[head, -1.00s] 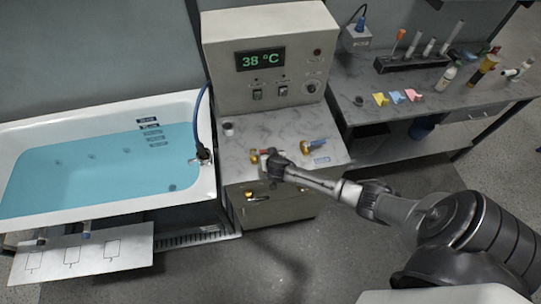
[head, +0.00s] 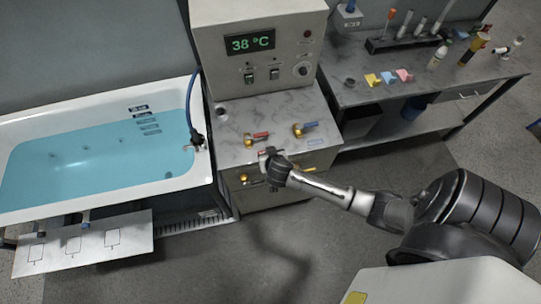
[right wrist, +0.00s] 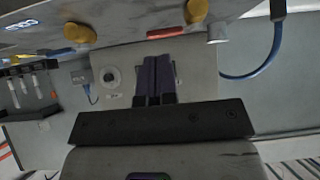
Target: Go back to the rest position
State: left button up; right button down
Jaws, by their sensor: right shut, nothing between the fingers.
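My right gripper (head: 266,154) is shut and empty. It is just in front of the counter (head: 228,157) of the control cabinet, near the red-handled brass valve (head: 256,138) but apart from it. The blue-handled brass valve (head: 304,130) is farther right on the counter. In the right wrist view my right gripper's dark fingers (right wrist: 155,80) are together, with the counter and two yellow knobs (right wrist: 80,34) at the top. My left gripper is not in view.
A bathtub (head: 205,165) of blue water stands at the left, with a white panel (head: 130,243) in front. The control box (head: 215,60) reads 38 °C. A side bench (head: 345,98) at the right holds tubes, bottles and coloured pieces. Floor in front of the cabinet is clear.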

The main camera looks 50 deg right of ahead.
jog(key=shift+v, duration=1.05)
jog(key=s+a+r+n+g+y+p, duration=0.1)
jog(key=s+a+r+n+y, duration=0.1)
jog(key=s+a+r+n, duration=0.3)
jog(key=s+a+r+n+g+y+p, duration=0.1)
jog(key=s+a+r+n+y+p, duration=0.15)
jog(key=a+r+n, duration=0.4)
jog(key=s+a+r+m+g+y+p, duration=0.1)
jog(key=s+r+p, duration=0.3)
jog(key=s, duration=0.9)
jog(key=shift+s+a+r+m+g, duration=0.2)
jog(key=shift+a+r+m+g, duration=0.2)
jog(key=shift+a+m+g, duration=0.25)
